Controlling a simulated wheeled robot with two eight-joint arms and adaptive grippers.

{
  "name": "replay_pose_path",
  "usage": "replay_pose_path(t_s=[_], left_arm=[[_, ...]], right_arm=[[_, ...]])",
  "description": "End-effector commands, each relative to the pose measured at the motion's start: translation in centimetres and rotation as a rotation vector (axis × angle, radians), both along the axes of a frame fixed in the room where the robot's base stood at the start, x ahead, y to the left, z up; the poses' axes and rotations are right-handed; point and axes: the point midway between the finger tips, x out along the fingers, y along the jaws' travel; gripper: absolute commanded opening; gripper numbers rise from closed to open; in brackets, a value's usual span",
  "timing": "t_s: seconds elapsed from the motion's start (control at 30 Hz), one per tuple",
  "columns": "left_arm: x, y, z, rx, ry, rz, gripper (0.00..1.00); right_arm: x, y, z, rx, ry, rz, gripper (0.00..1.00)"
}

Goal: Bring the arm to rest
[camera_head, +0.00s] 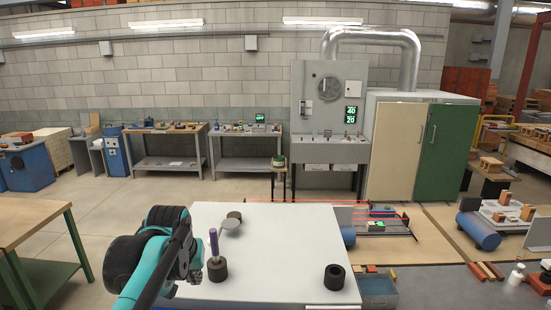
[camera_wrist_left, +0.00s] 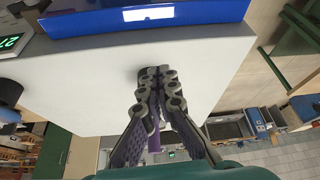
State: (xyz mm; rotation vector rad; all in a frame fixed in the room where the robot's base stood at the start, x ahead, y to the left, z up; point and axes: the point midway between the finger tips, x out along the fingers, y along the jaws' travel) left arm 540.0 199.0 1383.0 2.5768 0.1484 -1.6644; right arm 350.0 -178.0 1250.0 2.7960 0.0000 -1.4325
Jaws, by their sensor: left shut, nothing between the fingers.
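My left arm comes in from the left over the white table (camera_head: 285,235). My left gripper (camera_head: 190,262) is near the table's left edge, partly hidden by my own arm links. In the left wrist view the fingers of my left gripper (camera_wrist_left: 160,78) are together with nothing between them. A dark cylinder (camera_head: 217,271) with an upright purple rod (camera_head: 214,243) stands on the table just right of the gripper, apart from it as far as I can tell. A purple piece (camera_wrist_left: 154,143) shows behind the fingers. My right gripper is not in view.
A dark hollow cylinder (camera_head: 334,279) stands at the table's right front. The table's middle is clear. A green-legged bench (camera_head: 35,222) stands to the left, and a blue cylinder (camera_head: 478,231) lies to the right.

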Motion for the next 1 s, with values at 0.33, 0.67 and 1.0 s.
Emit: replay_pose_path(t_s=[0.33, 0.67, 1.0], left_arm=[[-10.6, -1.2, -17.8, 0.007, -0.101, -0.063, 0.0], [-18.1, -2.0, -32.6, 0.017, -0.189, -0.112, 0.0], [-18.9, -2.1, -33.8, 0.019, -0.201, -0.119, 0.0]], right_arm=[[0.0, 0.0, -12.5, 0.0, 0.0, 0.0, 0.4], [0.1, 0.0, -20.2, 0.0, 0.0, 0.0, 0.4], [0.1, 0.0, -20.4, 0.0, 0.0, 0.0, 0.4]])
